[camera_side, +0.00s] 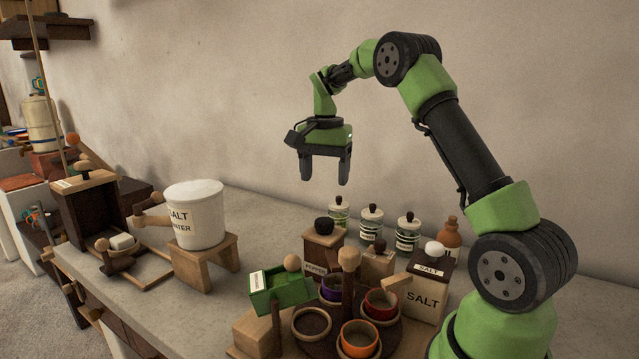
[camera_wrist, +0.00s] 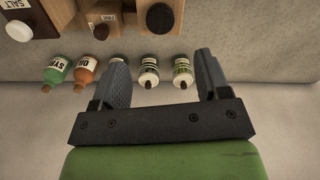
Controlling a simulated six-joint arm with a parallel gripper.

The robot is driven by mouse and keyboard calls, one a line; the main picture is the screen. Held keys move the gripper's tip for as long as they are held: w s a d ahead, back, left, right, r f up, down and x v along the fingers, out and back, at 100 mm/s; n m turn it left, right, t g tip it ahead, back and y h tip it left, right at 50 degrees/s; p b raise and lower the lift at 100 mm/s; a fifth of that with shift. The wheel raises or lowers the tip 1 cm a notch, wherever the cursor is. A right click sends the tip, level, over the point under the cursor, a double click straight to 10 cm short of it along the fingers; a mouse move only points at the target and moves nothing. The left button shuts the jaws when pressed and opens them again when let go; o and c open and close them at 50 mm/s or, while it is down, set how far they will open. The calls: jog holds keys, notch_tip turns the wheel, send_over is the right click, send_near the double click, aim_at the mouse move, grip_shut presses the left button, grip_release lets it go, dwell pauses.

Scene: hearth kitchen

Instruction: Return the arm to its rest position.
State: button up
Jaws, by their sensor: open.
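My green and black arm stands at the right in the side view. My gripper (camera_side: 325,168) hangs in the air above the back of the counter, fingers pointing down. Its two fingers are apart with nothing between them. In the wrist view my gripper (camera_wrist: 160,78) also shows open. Small jars (camera_wrist: 148,72) lie below and beyond the fingertips there, not held.
Below stand a pepper box (camera_side: 322,245), a salt box (camera_side: 428,290), several lidded jars (camera_side: 371,225) and a round rack with coloured cups (camera_side: 360,338). A salt water pot (camera_side: 195,213) sits on a wooden stand at left. The air around my gripper is clear.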

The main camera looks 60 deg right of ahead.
jog(key=s+a+r+n+t, duration=0.2)
jog(key=s+a+r+n, duration=0.1)
jog(key=a+r, duration=0.3)
jog(key=s+a+r+n+t, duration=0.2)
jog(key=s+a+r+n, duration=0.15)
jog(key=a, duration=0.45)
jog(key=s+a+n+t+y, duration=0.1)
jog(key=s+a+n, duration=0.1)
jog(key=s+a, duration=0.2)
jog(key=s+a+f+n+t+y, duration=0.1)
jog(key=s+a+n+t, duration=0.1)
jog(key=s, duration=0.6)
jog(key=shift+s+a+f+n, duration=0.25)
jog(key=shift+a+n, duration=0.4)
jog(key=shift+a, duration=0.35)
